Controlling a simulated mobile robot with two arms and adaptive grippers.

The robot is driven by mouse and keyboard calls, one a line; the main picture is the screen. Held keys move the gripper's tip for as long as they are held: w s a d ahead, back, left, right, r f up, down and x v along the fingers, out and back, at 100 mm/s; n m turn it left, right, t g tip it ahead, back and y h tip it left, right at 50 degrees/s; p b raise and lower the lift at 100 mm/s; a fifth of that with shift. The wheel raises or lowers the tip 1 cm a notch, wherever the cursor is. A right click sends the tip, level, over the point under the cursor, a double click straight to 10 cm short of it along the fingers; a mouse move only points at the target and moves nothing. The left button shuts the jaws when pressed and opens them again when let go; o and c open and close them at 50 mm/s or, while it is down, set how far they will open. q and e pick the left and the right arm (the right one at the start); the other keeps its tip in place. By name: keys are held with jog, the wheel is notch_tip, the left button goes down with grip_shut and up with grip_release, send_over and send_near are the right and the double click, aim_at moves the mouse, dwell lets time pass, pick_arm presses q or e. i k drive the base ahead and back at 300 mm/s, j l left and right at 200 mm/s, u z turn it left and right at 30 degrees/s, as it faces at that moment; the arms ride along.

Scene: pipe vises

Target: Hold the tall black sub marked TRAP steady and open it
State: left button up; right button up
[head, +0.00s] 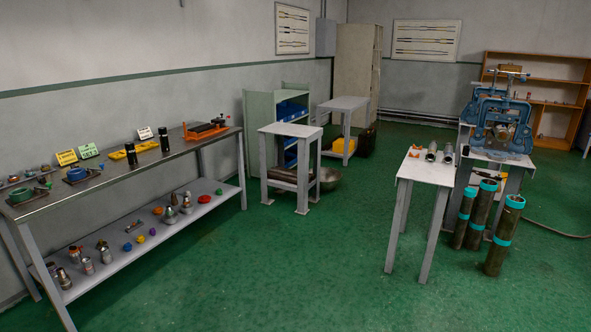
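Two tall black cylinders stand upright on the long metal workbench (110,178) at the left. One black cylinder (131,153) is nearer, and the other black cylinder (164,139) is farther right. Any marking on them is too small to read, so I cannot tell which is marked TRAP. A white card (145,133) stands behind and between them. A yellow tray (122,154) lies by them. Neither of my grippers is in view.
An orange vise-like tool (205,128) sits at the bench's far end. The lower shelf (150,240) holds several small fittings. Blue pipe vises (500,118), a small table (427,169) and teal-banded pipes (503,235) stand at the right. The green floor (300,270) between is clear.

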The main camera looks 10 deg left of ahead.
aim_at(164, 140)
jog(key=i+l, duration=0.1)
jog(key=i, duration=1.65)
jog(key=i+l+u, duration=0.15)
jog(key=i+u, duration=0.3)
jog(key=i+l+u, duration=0.25)
jog(key=i+u, duration=0.2)
jog(key=i+l+u, duration=0.7)
jog(key=l+u, duration=0.25)
jog(key=i+l+u, duration=0.2)
jog(key=l+u, duration=0.25)
jog(key=l, duration=0.25)
